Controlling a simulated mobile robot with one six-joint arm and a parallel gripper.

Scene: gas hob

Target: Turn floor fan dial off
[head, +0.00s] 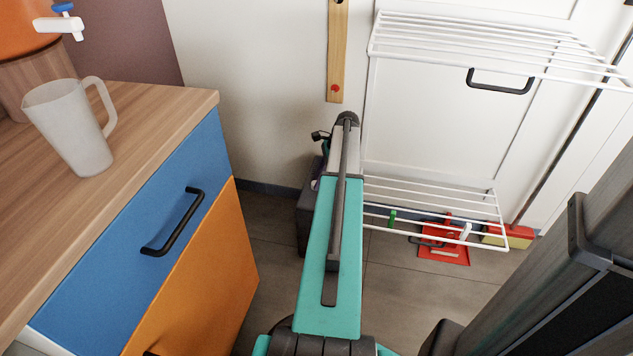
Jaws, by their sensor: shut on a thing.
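I cannot make out the floor fan or its dial. A dark grey, boxy thing (306,222) stands on the floor by the wall, mostly hidden behind my teal arm. I cannot tell whether it is part of the fan. My arm rises from the bottom middle of the head view toward the wall. My gripper does not show, and the arm's own links cover the area around the dark thing. Contact with the dial cannot be seen.
A counter with blue (135,250) and orange (205,290) fronts is on the left, with a frosted jug (72,130) on top. White wire racks (490,48) jut out at right. A red dustpan (445,255) lies under the lower rack. Some floor between is clear.

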